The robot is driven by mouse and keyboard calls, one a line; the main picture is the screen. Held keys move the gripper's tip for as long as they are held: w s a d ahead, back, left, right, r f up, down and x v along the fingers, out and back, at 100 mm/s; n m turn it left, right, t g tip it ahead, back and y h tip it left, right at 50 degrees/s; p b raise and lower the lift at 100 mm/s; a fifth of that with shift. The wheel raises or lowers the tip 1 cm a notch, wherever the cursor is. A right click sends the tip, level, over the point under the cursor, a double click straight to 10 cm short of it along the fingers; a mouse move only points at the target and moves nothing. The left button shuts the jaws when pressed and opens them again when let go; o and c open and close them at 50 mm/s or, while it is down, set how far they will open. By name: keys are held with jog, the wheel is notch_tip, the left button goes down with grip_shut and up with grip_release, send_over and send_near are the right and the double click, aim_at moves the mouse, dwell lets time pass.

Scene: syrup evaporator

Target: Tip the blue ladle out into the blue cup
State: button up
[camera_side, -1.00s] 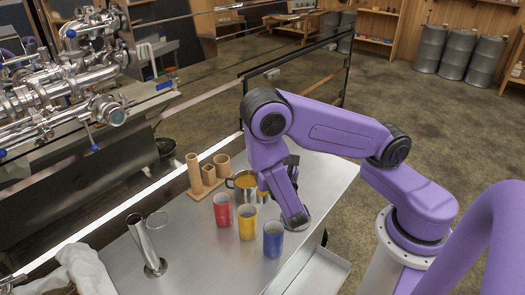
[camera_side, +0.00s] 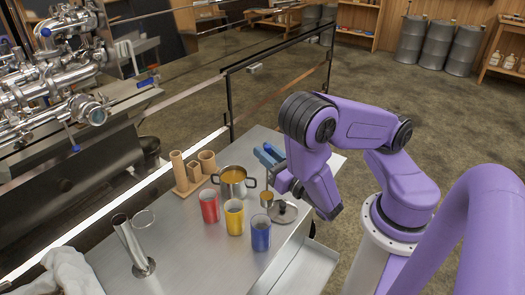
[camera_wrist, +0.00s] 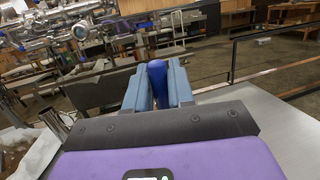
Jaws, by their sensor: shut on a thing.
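The blue ladle's blue handle (camera_wrist: 157,75) stands between the two jaws of my gripper (camera_wrist: 158,85) in the wrist view. In the side view my gripper (camera_side: 267,154) is shut on it, up and to the right of the pot. The ladle's small brownish bowl (camera_side: 266,199) hangs below, just right of the pot and up from the blue cup. Its contents are too small to tell. The blue cup (camera_side: 261,234) stands upright on the metal table, nearest the front of the cup row. The inside of the cup is hard to see.
The steel pot (camera_side: 232,190) holds amber syrup. A lid (camera_side: 284,212) lies by the table's right edge, close to the bowl. A yellow cup (camera_side: 234,217) and a red cup (camera_side: 209,206) stand left of the blue one. A wooden holder (camera_side: 193,187) is behind.

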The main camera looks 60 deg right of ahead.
jog(key=shift+s, duration=0.3)
jog(key=shift+a, duration=0.1)
jog(key=w+a+f+n+g+y, duration=0.1)
jog(key=w+a+f+n+y, duration=0.2)
jog(key=a+f+n, duration=0.9)
jog(key=shift+a+f+n+y, duration=0.4)
jog(key=shift+a+n, duration=1.1)
jog(key=shift+n, duration=1.9)
dwell(1.9)
jog(key=shift+w+a+f, duration=0.1)
jog(key=shift+w+f, duration=0.05)
dwell(1.0)
